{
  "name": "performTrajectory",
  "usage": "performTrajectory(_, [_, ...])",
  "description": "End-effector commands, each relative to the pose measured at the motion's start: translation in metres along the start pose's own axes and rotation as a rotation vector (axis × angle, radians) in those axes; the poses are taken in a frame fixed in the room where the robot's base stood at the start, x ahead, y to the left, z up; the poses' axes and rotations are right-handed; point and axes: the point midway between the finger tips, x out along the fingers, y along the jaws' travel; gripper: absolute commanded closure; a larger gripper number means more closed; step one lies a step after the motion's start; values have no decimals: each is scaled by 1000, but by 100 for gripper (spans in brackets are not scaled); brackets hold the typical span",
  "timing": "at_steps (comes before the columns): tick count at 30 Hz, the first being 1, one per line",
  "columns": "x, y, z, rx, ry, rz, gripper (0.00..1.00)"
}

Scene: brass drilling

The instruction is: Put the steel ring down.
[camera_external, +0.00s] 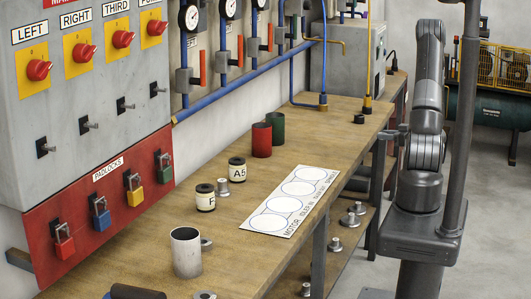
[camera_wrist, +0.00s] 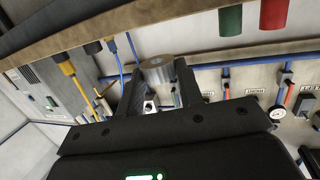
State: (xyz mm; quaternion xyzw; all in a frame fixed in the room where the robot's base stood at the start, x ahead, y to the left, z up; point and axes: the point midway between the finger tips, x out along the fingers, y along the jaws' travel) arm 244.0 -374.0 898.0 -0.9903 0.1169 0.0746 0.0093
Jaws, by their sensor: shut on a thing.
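My gripper (camera_wrist: 160,82) is shut on a silvery round piece, the steel ring (camera_wrist: 157,70), which sits between the two dark fingers in the wrist view. That view is upside down, with the bench along its top. In the external view my gripper (camera_external: 392,135) is small and dark, beside the bench's right edge near its far end; the ring cannot be made out there. The wooden bench (camera_external: 165,212) runs from the near left to the back. A printed white sheet (camera_external: 290,203) with several circle outlines lies on it.
An open silver cylinder (camera_external: 187,252) stands at the near end. Black-lidded jars F (camera_external: 205,199) and A5 (camera_external: 237,171) stand mid-bench. Red (camera_external: 261,141) and green (camera_external: 277,128) cylinders stand behind. A grey post (camera_external: 462,120) rises at right. Bare wood lies between jars and red cylinder.

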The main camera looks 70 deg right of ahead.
Motion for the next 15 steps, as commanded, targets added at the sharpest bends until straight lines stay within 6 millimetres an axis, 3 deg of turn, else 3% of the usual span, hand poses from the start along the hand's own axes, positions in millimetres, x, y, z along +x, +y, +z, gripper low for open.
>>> performTrajectory(3, [3, 0, 15, 2, 1, -1, 92])
performTrajectory(8, [6, 0, 24, -1, 2, -2, 92])
performTrajectory(11, [20, 0, 23, -3, 2, -5, 92])
performTrajectory(15, [55, -1, 17, -4, 3, -7, 92])
